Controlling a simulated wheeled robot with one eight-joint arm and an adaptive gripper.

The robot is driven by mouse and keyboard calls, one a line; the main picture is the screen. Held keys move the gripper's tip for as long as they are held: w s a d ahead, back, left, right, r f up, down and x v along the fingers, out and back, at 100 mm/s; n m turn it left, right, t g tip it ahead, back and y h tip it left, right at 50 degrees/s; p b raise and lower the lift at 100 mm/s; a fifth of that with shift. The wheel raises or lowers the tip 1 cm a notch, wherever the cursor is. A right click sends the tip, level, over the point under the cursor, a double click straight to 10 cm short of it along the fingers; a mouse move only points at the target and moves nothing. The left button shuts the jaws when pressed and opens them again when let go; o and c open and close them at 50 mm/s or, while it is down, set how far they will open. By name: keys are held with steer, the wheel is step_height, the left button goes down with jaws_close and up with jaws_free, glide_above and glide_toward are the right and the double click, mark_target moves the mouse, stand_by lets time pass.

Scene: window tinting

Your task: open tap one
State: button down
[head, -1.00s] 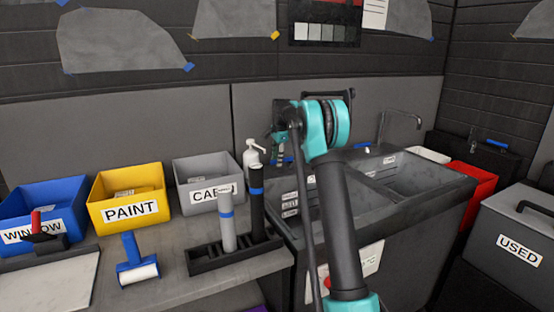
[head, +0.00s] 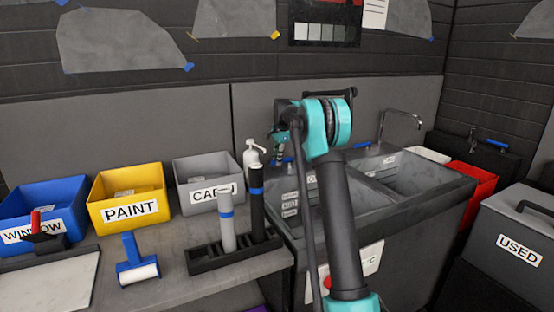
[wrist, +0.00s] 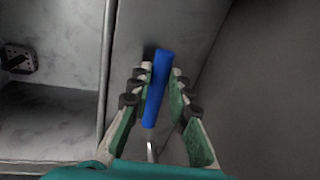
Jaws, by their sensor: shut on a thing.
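In the wrist view a blue tap lever (wrist: 158,88) with a metal stem stands between the green-padded fingers of my gripper (wrist: 159,85). My gripper is shut on this lever. In the head view my gripper (head: 280,142) is at the back left of the sink, left of my wrist, and small. A blue bit of lever (head: 288,159) shows just below it. My arm hides much of this area, and I cannot read which tap number it is. A second blue lever (head: 362,146) shows at the back of the sink, right of my wrist.
The grey sink (head: 440,188) has two basins and a thin bent spout (head: 402,115) at the back. A white pump bottle (head: 252,158) and a black rack (head: 205,263) with two tubes stand left of it. A red bin (head: 478,188) is at its right.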

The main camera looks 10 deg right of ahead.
mark_target(292, 160)
steer(key=shift+s+d+n, duration=0.4)
steer(key=shift+s+n, duration=0.2)
steer(key=shift+n, duration=0.4)
steer(key=n, duration=0.1)
steer(key=s+d+n, duration=0.1)
steer(key=n, duration=0.1)
steer(key=shift+s+d+n+g+y, duration=0.3)
steer(key=shift+y, duration=0.1)
steer(key=n, duration=0.1)
steer(key=d+n, duration=0.1)
steer(key=shift+s+d+n, duration=0.2)
steer(key=shift+s+n, duration=0.1)
steer(key=shift+s, duration=0.05)
steer(key=shift+s+d+n+g+y, duration=0.2)
steer(key=shift+d+n, duration=0.35)
steer(key=shift+n, duration=0.4)
steer(key=shift+s+d+n+g+y, duration=0.1)
steer(key=shift+d+n+g, duration=0.2)
steer(key=shift+d+n, duration=0.45)
steer(key=shift+a+n, duration=0.15)
steer(key=shift+n, duration=0.15)
steer(key=c, duration=1.4)
jaws_free()
steer(key=r, duration=0.4)
steer(key=d+r, duration=0.1)
steer(key=r, duration=0.3)
steer(key=d+r, duration=0.1)
steer(key=r, duration=0.2)
steer(key=shift+s+d+r, duration=0.15)
steer(key=shift+r, duration=0.25)
